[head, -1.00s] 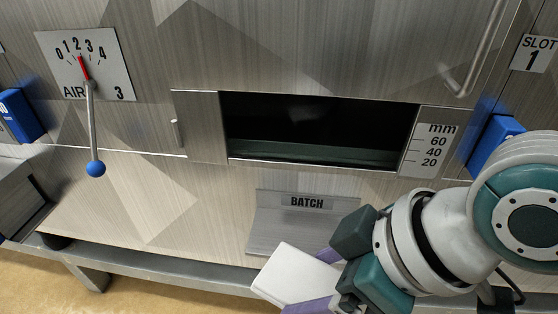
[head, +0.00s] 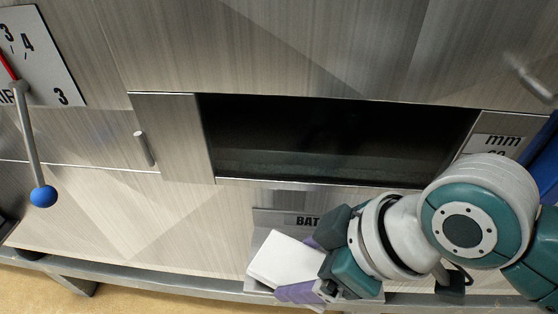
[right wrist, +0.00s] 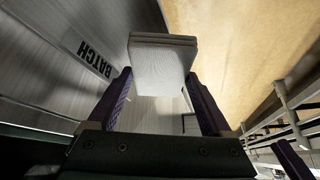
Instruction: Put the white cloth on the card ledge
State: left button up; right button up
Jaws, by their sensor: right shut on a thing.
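The white cloth (head: 284,258) is a flat folded square pad. My right gripper (head: 304,268) is shut on it, with one purple finger on each side. In the right wrist view the cloth (right wrist: 160,68) juts out beyond the fingers, its folded layers showing at the edge. A metal plate with a ledge (head: 262,219), labelled BATCH, is on the lower panel and looks like the card ledge. The cloth overlaps its lower part in the head view; I cannot tell whether they touch. My gripper hides part of the label. My left gripper is not in view.
Above the plate is a dark open slot (head: 330,140) with a sliding metal door (head: 172,136) at its left. A lever with a blue knob (head: 43,196) hangs at the left. A grey rail (head: 130,283) runs along the bottom edge.

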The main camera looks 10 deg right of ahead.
aim_at(313, 273)
jog(key=shift+f+b, duration=0.35)
jog(key=shift+f, duration=1.3)
jog(key=shift+f, duration=0.2)
jog(key=o, duration=1.6)
jog(key=shift+c, duration=0.2)
jog(key=shift+r, duration=0.2)
